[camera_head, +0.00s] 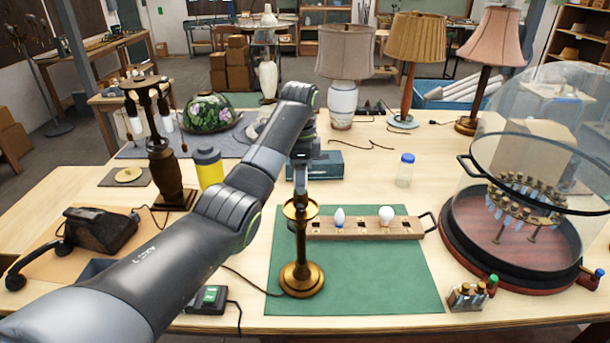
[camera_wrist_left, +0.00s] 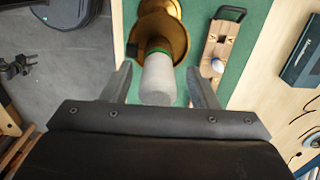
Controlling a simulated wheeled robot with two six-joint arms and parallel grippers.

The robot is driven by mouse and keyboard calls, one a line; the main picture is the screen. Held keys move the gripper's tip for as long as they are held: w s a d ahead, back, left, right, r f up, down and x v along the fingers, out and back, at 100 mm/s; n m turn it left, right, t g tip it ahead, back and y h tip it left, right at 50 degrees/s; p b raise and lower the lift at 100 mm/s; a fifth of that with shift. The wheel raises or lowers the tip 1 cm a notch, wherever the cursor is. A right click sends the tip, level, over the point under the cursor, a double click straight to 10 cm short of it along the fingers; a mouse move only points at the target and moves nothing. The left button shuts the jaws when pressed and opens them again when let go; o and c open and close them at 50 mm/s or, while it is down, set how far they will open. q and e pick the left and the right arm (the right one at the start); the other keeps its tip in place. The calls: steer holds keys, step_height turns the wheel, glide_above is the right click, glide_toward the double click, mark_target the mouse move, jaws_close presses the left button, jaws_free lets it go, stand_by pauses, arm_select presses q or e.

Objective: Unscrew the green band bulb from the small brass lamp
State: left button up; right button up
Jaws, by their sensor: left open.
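The small brass lamp (camera_head: 301,280) stands upright on the green mat (camera_head: 375,285). In the left wrist view its brass cup (camera_wrist_left: 178,38) holds a whitish bulb (camera_wrist_left: 157,82) with a green band at its base. My left gripper (camera_head: 300,185) points down over the lamp top in the head view. Its jaws (camera_wrist_left: 159,68) are open, with a finger on each side of the bulb and visible gaps. In the head view the bulb is hard to make out behind the gripper. My right gripper is not in view.
A wooden bulb rack (camera_head: 362,231) with a blue-banded bulb (camera_head: 339,217) and a round white bulb (camera_head: 387,215) lies behind and right of the lamp. A glass dome (camera_head: 540,150) stands right. A yellow jar (camera_head: 209,170) and dark telephone (camera_head: 100,230) stand left. The mat's front right is clear.

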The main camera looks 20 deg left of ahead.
arm_select(q)
steer(key=shift+s+d, duration=0.1)
steer(key=shift+s, duration=0.05)
steer(key=shift+a, duration=0.2)
steer(key=shift+c, duration=1.4)
steer(key=c, duration=0.7)
steer(key=shift+o, duration=1.1)
steer(key=shift+c, duration=1.2)
steer(key=n, duration=0.3)
steer(key=shift+d+n, duration=0.1)
steer(key=shift+n, duration=0.3)
steer(key=n, duration=0.3)
steer(key=shift+n, duration=0.4)
